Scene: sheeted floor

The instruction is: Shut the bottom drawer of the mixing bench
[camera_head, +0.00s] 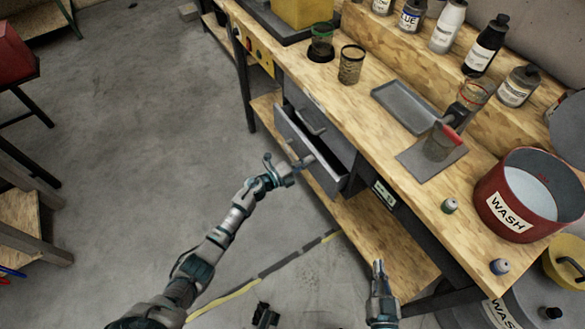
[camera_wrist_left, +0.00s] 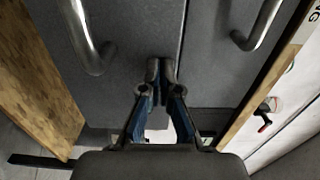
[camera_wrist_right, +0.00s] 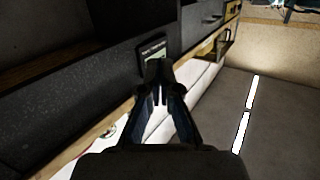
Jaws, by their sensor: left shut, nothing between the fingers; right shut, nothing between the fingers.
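The mixing bench (camera_head: 350,105) runs diagonally across the right of the head view. Its bottom drawer (camera_head: 289,136) is pulled out, with part of its dark inside visible. The upper drawer front (camera_head: 300,103) behind it looks closed. My left gripper (camera_head: 292,172) is shut and empty, close in front of the bottom drawer's front. In the left wrist view its fingertips (camera_wrist_left: 161,66) are beside the bottom drawer's front (camera_wrist_left: 125,70), near its upper edge; contact cannot be told. My right gripper (camera_head: 378,266) is shut and empty, low beside the bench, away from the drawer.
On the bench top stand mesh cups (camera_head: 351,65), a grey tray (camera_head: 405,106), several bottles and a red wash tub (camera_head: 530,198). A wooden lower shelf (camera_head: 385,250) runs below the drawers. The grey floor (camera_head: 160,110) left of the bench is clear.

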